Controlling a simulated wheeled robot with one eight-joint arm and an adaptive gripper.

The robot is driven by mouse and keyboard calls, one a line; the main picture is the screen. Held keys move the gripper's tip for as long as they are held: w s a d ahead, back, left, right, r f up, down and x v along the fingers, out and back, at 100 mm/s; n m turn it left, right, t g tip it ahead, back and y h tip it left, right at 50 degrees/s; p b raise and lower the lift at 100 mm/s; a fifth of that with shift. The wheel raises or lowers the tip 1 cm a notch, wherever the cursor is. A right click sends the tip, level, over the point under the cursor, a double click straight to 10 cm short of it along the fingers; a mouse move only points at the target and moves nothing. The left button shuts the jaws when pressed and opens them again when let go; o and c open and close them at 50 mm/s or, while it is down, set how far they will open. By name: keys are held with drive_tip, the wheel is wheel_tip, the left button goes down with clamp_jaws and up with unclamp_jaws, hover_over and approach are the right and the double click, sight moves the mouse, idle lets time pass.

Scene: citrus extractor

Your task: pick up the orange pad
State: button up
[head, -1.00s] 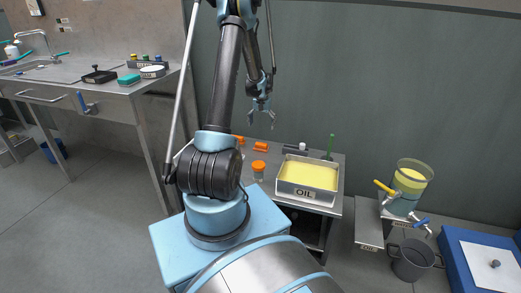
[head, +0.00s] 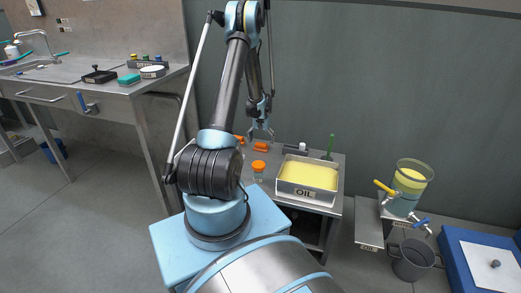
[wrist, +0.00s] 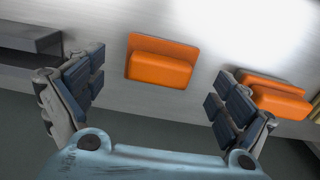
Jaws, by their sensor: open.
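Two orange pads lie on the metal table. One orange pad (wrist: 160,62), a block on a thin wider plate, is centred between my fingers in the wrist view, beyond their tips. It appears in the head view (head: 261,147) just below my gripper. The other orange pad (wrist: 275,97) is at the right in the wrist view, partly behind my right finger; in the head view (head: 239,139) my arm partly hides it. My gripper (head: 262,132) is open and empty above the table's back part; its spread fingers also show in the wrist view (wrist: 155,85).
A dark grey bar-like object (head: 296,149) lies right of the pads. An oil tray (head: 282,193) with yellow contents and an orange-lidded jar (head: 258,166) stand nearer the front. A green upright item (head: 331,143) is behind the tray. The wall (head: 390,90) is close behind.

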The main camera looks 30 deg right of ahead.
sight(261, 144)
drive_tip(key=shift+f, duration=1.15)
drive_tip(key=c, duration=1.2)
drive_tip(key=shift+o, duration=0.2)
drive_tip(key=shift+r, duration=0.1)
drive_tip(key=shift+r, duration=0.2)
drive_tip(key=shift+c, duration=0.8)
wheel_tip(261, 144, up, 10)
drive_tip(key=shift+f, duration=0.25)
drive_tip(key=c, duration=0.3)
drive_tip(key=shift+c, duration=0.2)
